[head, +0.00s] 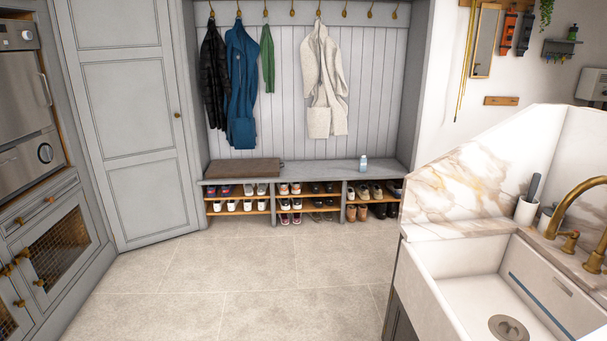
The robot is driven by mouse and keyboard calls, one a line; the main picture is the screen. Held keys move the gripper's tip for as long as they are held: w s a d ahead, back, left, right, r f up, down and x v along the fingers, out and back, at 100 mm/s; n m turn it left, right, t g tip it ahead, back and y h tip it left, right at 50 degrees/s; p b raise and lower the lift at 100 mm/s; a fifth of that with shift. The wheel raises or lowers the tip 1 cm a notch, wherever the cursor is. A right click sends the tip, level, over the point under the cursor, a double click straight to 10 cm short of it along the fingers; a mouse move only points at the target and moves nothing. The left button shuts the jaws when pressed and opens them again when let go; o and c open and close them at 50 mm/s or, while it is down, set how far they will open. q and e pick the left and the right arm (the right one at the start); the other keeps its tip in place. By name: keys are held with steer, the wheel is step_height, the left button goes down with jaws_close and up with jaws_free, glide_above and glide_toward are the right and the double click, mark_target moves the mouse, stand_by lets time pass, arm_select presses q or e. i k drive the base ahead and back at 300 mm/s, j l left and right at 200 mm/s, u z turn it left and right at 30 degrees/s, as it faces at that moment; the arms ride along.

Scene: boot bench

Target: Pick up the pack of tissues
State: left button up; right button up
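A small pale blue and white item (363,164) stands upright on the right part of the grey boot bench (330,168), across the room. It is too small to tell whether it is the pack of tissues or a bottle. No other thing in view looks like a pack of tissues. Neither of my grippers is in the head view.
A brown cushion (243,168) lies on the bench's left part, with shoes in cubbies below. Coats hang above. A white sink (480,290) with a marble surround stands at near right; ovens (22,95) stand at left. The tiled floor (235,285) between is clear.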

mark_target(363, 161)
steer(key=i, duration=2.4)
steer(key=i+z, duration=0.25)
steer(key=i, duration=0.2)
steer(key=i+j+z, duration=0.2)
steer(key=i, duration=0.25)
steer(key=i+j+z, duration=0.25)
steer(key=i, duration=0.2)
steer(key=i+j+z, duration=0.25)
steer(key=i, duration=0.2)
steer(key=i+u, duration=0.1)
steer(key=u, duration=0.3)
steer(key=i+l+u, duration=0.1)
steer(key=u, duration=0.3)
steer(key=i+l+u, duration=0.15)
steer(key=l, duration=0.25)
steer(key=i+l+u, duration=0.15)
steer(key=l, duration=0.25)
steer(key=i+l+u, duration=0.15)
steer(key=l, duration=0.25)
steer(key=i+l+u, duration=0.15)
steer(key=l, duration=0.3)
steer(key=l+u, duration=0.15)
steer(key=l, duration=0.3)
